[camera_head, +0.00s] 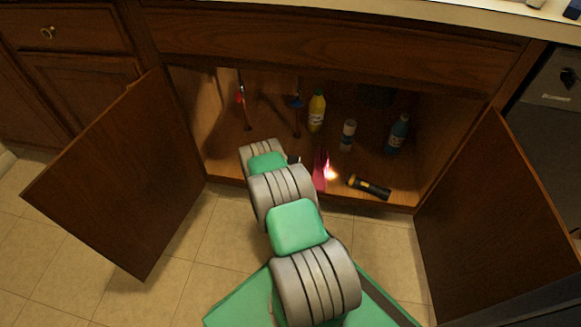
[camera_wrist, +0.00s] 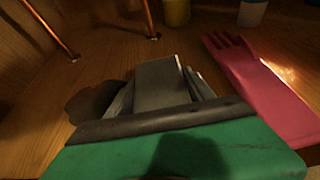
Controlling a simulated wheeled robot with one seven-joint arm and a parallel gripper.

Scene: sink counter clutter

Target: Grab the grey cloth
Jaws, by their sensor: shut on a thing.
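My gripper (camera_wrist: 160,78) reaches low over the wooden cabinet floor, its grey fingers close together in the wrist view. A dark grey, irregular, crumpled shape, which looks like the grey cloth (camera_wrist: 92,102), lies against the left side of the fingers. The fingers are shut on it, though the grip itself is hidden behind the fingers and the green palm. In the head view my arm covers the cloth and most of the gripper.
A pink glove (camera_head: 320,172) lies right of my gripper, with a lit flashlight (camera_head: 369,187) beyond it. A yellow bottle (camera_head: 316,111), a white bottle (camera_head: 348,135) and a blue bottle (camera_head: 397,134) stand behind. Pipes (camera_head: 296,118) rise at the back. Open doors (camera_head: 118,175) flank the cabinet.

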